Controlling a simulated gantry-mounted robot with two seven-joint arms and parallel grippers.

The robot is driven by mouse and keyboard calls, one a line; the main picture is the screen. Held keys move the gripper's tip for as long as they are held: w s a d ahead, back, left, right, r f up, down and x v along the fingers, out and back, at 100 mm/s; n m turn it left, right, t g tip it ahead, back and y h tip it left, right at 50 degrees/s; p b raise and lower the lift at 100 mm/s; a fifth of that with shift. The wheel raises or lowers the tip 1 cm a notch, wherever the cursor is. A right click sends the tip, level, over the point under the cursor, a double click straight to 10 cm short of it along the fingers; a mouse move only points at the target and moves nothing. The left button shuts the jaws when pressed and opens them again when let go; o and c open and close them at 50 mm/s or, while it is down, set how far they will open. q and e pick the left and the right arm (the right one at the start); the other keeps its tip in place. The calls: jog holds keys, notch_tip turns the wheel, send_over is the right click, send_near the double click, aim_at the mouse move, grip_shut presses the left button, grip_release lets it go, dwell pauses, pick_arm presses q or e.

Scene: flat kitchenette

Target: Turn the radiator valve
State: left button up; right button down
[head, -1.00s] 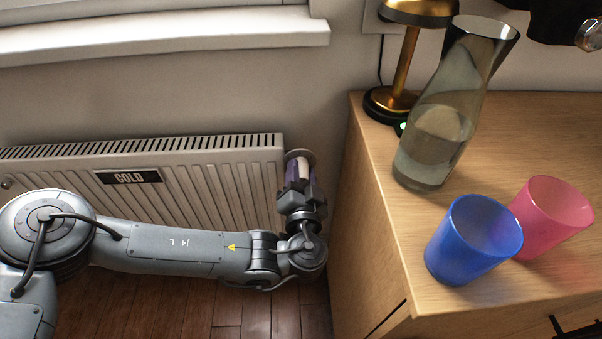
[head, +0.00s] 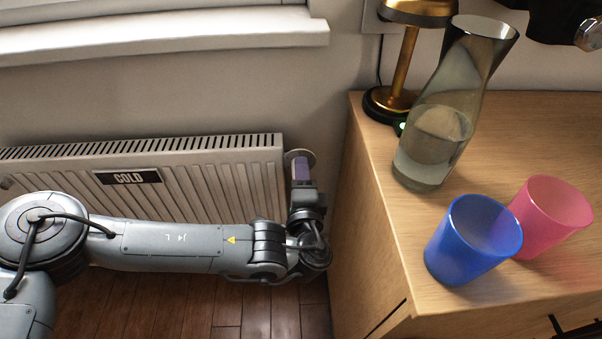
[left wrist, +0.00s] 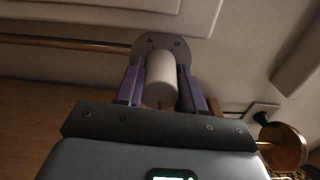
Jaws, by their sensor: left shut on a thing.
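The radiator (head: 215,180) is off-white and ribbed, on the wall under the sill. A black sign (head: 129,177) on it reads COLD. At its right end is the valve, whose grey round disc (head: 299,153) shows behind my left gripper (head: 301,168). In the left wrist view, the valve's pale cylindrical knob (left wrist: 160,82) stands between the two purple fingers of my left gripper (left wrist: 161,90), which is shut on it. The grey disc (left wrist: 150,44) with small dark marks is behind the knob. In the head view the fingers hide the knob. My right gripper is not in view.
A wooden cabinet (head: 357,215) stands close to the right of the valve. On it are a glass carafe (head: 436,140), a blue cup (head: 470,245), a pink cup (head: 553,215) and a brass lamp (head: 404,60). The window sill (head: 160,32) juts out above the radiator.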

pick_arm(q)
jog(key=m, duration=0.4)
jog(key=shift+m, duration=0.3)
jog(key=m, duration=0.3)
jog(key=shift+m, duration=0.3)
jog(key=m, duration=0.3)
jog(key=shift+m, duration=0.3)
jog(key=m+p, duration=0.1)
jog(key=m, duration=0.2)
jog(key=m+p, duration=0.1)
jog(key=m, duration=0.4)
jog(key=shift+r+y+p, duration=0.1)
jog(key=shift+y+p, duration=0.2)
jog(key=shift+p, duration=0.05)
jog(key=m+p, duration=0.1)
jog(key=m, duration=0.2)
jog(key=shift+m+p, duration=0.3)
jog(key=m+p, duration=0.2)
jog(key=m, duration=0.2)
jog(key=shift+m, duration=0.3)
jog(key=shift+m+p, duration=0.75)
jog(key=shift+m, duration=1.05)
